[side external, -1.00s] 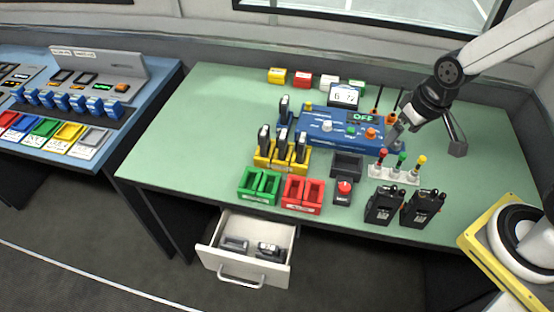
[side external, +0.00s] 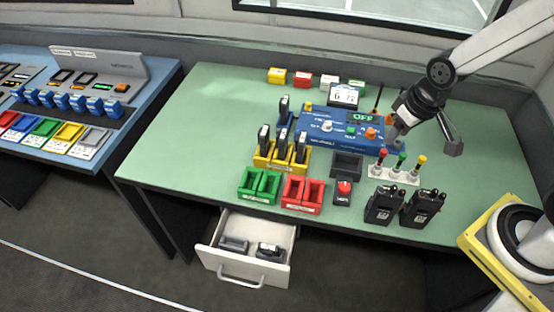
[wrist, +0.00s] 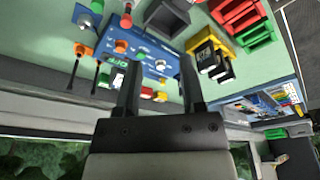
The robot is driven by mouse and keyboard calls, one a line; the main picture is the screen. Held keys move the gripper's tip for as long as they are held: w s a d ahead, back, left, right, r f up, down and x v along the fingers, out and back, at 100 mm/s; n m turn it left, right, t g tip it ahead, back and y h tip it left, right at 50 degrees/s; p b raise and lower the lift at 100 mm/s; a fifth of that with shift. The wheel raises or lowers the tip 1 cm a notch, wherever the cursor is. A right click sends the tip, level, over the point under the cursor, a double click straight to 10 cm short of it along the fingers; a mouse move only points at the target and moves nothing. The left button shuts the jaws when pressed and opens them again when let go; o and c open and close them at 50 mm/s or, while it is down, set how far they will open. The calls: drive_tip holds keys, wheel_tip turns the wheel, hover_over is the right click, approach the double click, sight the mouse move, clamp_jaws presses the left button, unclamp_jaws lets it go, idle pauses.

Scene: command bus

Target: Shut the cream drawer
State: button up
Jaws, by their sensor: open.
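The cream drawer (side external: 240,281) is pulled out below the front edge of the green table. Its handle (side external: 240,284) faces the front, and dark items (side external: 268,251) lie inside it. My gripper (side external: 396,136) is open and empty above the right end of the blue console, well away from the drawer. In the wrist view my two gripper fingers (wrist: 158,90) are spread apart with nothing between them. The drawer does not show in the wrist view.
The blue console (side external: 345,132) carries knobs and an OFF display. Yellow (side external: 281,160), green (side external: 258,187) and red (side external: 303,195) holders stand above the drawer. Several coloured levers (side external: 396,174) and two radios (side external: 384,207) stand on the right. The floor before the drawer is clear.

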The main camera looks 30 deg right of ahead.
drive_tip(key=w+a+f+n+g, duration=0.1)
drive_tip(key=w+a+f+n, duration=0.25)
drive_tip(key=w+a, duration=0.55)
drive_tip(key=n+h, duration=0.2)
drive_tip(key=n, duration=0.3)
approach(238, 282)
drive_tip(key=shift+d+f, duration=0.25)
drive_tip(key=shift+y, duration=0.3)
drive_tip(key=shift+w+d+f, duration=0.2)
drive_tip(key=shift+f, duration=1.05)
drive_tip(key=shift+w+d+f, duration=0.15)
drive_tip(key=shift+d+f, duration=0.05)
drive_tip(key=shift+f, duration=1.05)
drive_tip(key=shift+w+d+f, duration=0.15)
drive_tip(key=shift+w+f, duration=0.05)
drive_tip(key=shift+f, duration=1.1)
